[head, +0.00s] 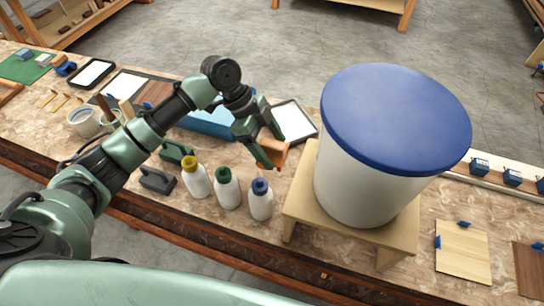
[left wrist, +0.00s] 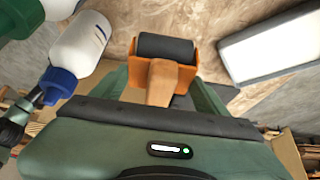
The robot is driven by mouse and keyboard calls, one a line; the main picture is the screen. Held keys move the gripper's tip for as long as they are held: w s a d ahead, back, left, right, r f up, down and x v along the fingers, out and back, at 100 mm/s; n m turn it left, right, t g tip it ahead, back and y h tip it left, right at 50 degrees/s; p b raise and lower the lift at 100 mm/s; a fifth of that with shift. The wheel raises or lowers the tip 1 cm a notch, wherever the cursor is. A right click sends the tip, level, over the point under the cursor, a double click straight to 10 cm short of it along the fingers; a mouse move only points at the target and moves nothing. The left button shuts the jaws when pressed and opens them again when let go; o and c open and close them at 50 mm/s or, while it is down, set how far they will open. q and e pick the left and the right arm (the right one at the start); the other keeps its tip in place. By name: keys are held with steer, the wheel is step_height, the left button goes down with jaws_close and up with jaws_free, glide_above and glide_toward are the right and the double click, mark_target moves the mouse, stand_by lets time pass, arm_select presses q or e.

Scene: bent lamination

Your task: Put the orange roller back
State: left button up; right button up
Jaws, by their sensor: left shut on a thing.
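The orange roller (head: 274,154) is in my left gripper (head: 263,147), above the bench just right of the blue box and behind the blue-capped bottle. In the left wrist view the roller (left wrist: 159,84) shows an orange frame and handle with a dark cylinder at its far end. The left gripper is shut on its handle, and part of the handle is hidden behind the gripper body. I cannot tell how high the roller is over the bench. My right gripper is not in view.
Bottles with yellow (head: 195,178), green (head: 228,188) and blue (head: 260,200) caps stand in front. A large white tub with blue lid (head: 395,118) stands on a wooden stool (head: 305,205) to the right. A dark-framed white tray (head: 296,122) lies behind the gripper.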

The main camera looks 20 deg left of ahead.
mark_target(272, 160)
arm_select(q)
steer(key=shift+f, duration=0.65)
step_height(272, 160, down, 4)
steer(key=shift+f+p, duration=0.1)
steer(key=shift+p, duration=0.25)
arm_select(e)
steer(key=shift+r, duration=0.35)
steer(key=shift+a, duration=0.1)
arm_select(q)
steer(key=shift+s+f+b, duration=0.15)
steer(key=shift+f+b, duration=0.15)
steer(key=shift+f, duration=0.4)
steer(key=c, duration=0.4)
steer(key=o, duration=1.6)
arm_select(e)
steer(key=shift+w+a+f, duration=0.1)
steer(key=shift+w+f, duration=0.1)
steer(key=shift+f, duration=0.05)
